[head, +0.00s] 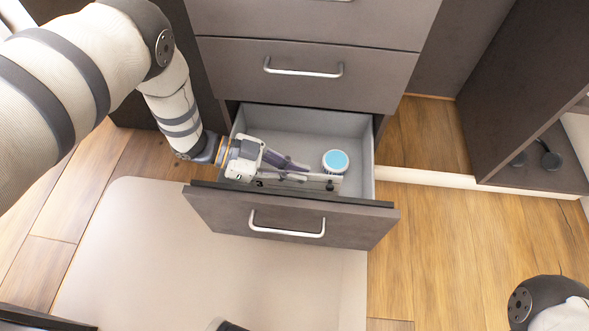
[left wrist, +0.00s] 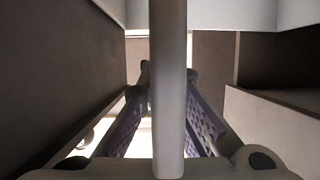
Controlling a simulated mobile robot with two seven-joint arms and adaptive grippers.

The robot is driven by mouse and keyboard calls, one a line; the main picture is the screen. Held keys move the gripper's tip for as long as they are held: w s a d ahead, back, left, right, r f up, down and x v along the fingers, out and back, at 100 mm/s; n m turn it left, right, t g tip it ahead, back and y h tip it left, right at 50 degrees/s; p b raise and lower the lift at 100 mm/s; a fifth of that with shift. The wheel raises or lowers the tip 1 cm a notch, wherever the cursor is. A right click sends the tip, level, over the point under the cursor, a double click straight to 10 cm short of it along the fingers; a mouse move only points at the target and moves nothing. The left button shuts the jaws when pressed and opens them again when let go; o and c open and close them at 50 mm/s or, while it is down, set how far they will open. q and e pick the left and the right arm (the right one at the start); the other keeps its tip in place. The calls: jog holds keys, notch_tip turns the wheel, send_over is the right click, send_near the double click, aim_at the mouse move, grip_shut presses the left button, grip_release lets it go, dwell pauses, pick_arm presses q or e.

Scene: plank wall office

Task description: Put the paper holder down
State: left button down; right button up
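My left gripper (head: 300,172) is inside the open drawer (head: 371,170), just behind its front panel, with its fingers pointing right. A pale grey strip, which I take for the paper holder (head: 326,184), runs along the fingers, low in the drawer. In the left wrist view a pale grey upright bar (left wrist: 168,90) stands between the purple fingers, and their tips close in on both its sides. It hides part of the fingertips. I cannot tell whether the holder touches the drawer floor. My right gripper is not in view.
A white round container with a blue top (head: 335,161) stands in the drawer just beyond my left fingertips. The back of the drawer is bare. Closed drawers (head: 310,80) are above it. A dark shelf unit (head: 520,90) stands at right; a pale mat (head: 170,260) lies in front.

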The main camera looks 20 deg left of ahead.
pick_arm(q)
jog(key=shift+f, duration=0.35)
jog(key=c, duration=1.7)
grip_release()
